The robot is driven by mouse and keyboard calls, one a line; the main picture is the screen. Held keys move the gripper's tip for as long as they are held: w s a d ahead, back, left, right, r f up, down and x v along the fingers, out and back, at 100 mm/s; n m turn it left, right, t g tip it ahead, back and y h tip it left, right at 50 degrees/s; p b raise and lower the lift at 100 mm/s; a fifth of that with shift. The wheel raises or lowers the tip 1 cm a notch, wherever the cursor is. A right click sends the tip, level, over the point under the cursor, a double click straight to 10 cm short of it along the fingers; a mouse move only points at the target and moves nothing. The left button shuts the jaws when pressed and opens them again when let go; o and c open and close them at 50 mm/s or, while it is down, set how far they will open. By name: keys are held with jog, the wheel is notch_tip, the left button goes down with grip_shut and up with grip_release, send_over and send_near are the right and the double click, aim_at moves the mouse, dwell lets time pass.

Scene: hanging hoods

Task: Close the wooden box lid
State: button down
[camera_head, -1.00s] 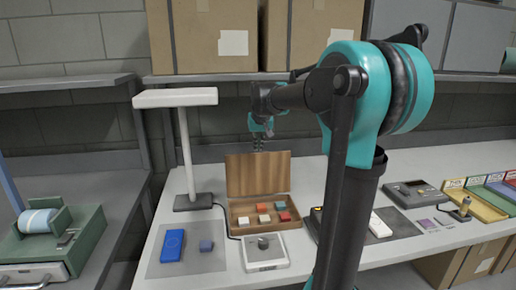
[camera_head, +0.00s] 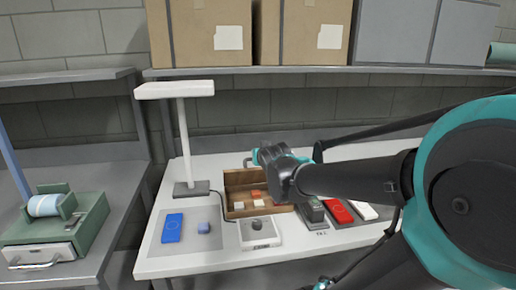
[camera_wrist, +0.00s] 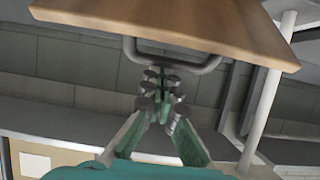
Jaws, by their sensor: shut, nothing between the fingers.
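The wooden box (camera_head: 262,212) stands open on the table, with several small red, orange and pale blocks in it. Its lid (camera_head: 236,181) rises at the back, partly hidden by my arm. In the wrist view the lid (camera_wrist: 180,22) is a tilted wooden board across the top, with a grey U-shaped handle (camera_wrist: 190,70) on its edge. My gripper (camera_wrist: 158,78) is shut and empty, its fingertips close to the handle; I cannot tell whether they touch. In the head view my gripper (camera_head: 253,158) is by the lid's top edge, its fingers mostly hidden.
A white lamp (camera_head: 184,140) stands left of the box. A scale (camera_head: 259,233) sits in front of it. A red device (camera_head: 337,211) lies to the right. A shelf (camera_head: 330,72) with cartons hangs above.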

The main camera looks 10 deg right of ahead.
aim_at(261, 170)
jog(key=s+f, duration=0.4)
jog(key=s, duration=0.1)
jog(key=shift+s+f, duration=0.85)
jog(key=shift+f, duration=0.6)
jog(key=shift+s+f, duration=0.85)
jog(key=shift+f, duration=0.55)
jog(key=shift+s+f, duration=0.85)
jog(key=shift+f, duration=0.7)
jog(key=shift+s+a, duration=0.1)
jog(key=shift+s, duration=0.15)
jog(key=shift+s+r, duration=0.3)
jog(key=shift+s, duration=0.05)
jog(key=s+r, duration=0.3)
jog(key=s, duration=0.1)
jog(key=shift+s+r+t, duration=0.3)
jog(key=shift+s, duration=0.1)
jog(key=shift+a, duration=0.1)
